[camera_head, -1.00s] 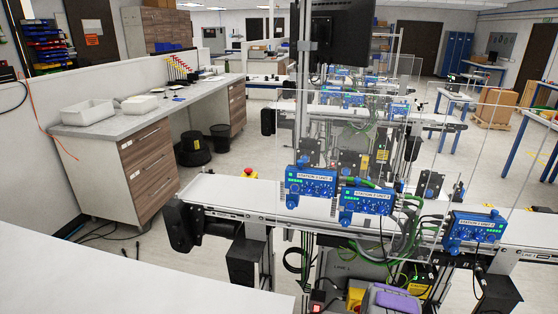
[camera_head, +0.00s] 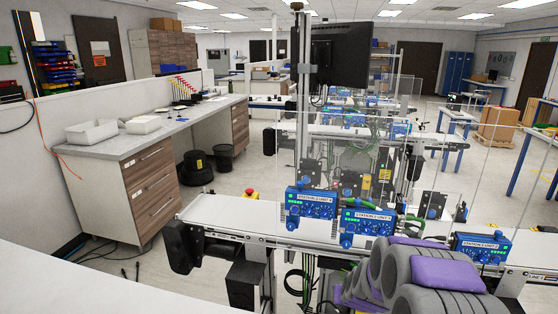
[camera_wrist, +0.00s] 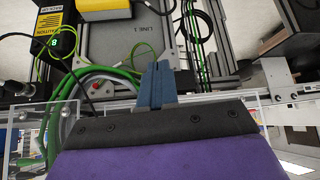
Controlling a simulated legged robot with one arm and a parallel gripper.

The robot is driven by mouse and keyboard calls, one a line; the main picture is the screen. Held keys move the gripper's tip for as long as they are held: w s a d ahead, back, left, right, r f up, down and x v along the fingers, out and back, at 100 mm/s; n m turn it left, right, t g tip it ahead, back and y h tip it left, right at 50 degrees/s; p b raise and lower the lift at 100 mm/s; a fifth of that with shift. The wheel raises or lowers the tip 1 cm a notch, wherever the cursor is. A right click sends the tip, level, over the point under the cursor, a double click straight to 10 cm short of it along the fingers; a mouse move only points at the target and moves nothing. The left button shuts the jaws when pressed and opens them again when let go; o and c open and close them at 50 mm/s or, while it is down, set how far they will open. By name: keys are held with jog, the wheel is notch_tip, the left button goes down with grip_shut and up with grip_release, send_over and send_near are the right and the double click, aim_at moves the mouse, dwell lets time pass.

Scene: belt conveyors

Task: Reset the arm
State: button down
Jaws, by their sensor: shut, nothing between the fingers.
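My arm, grey with purple pads, fills the lower right of the head view in front of the conveyor. The gripper end cannot be made out there. In the wrist view my gripper (camera_wrist: 157,78) shows as blue-grey fingers pressed together, shut and empty. The fingers point over a grey panel marked LINE 1 (camera_wrist: 125,45). They hold nothing, and whether they touch anything cannot be told.
The white conveyor (camera_head: 225,212) runs across in front, with blue station units (camera_head: 312,204) and (camera_head: 366,223) mounted on it. A clear guard (camera_head: 350,150) stands behind. Green cables (camera_wrist: 95,75) lie close to my gripper. A workbench (camera_head: 140,142) stands at left.

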jog(key=s+a+r+n+g+y, duration=0.15)
jog(key=s+a+r, duration=0.3)
jog(key=s, duration=0.45)
jog(key=s+a+r+m+g, duration=0.1)
jog(key=s+a+r+g, duration=0.3)
jog(key=s, duration=0.6)
jog(key=s+d+r+g, duration=0.1)
jog(key=s+r+g, duration=0.1)
jog(key=s, duration=1.1)
jog(key=s+d+r+g, duration=0.1)
jog(key=s+r, duration=0.3)
jog(key=s, duration=0.8)
jog(key=shift+s+d+r+g+h, duration=0.2)
jog(key=shift+s+r+g+h, duration=0.15)
jog(key=shift+s+h, duration=0.1)
jog(key=shift+w, duration=0.1)
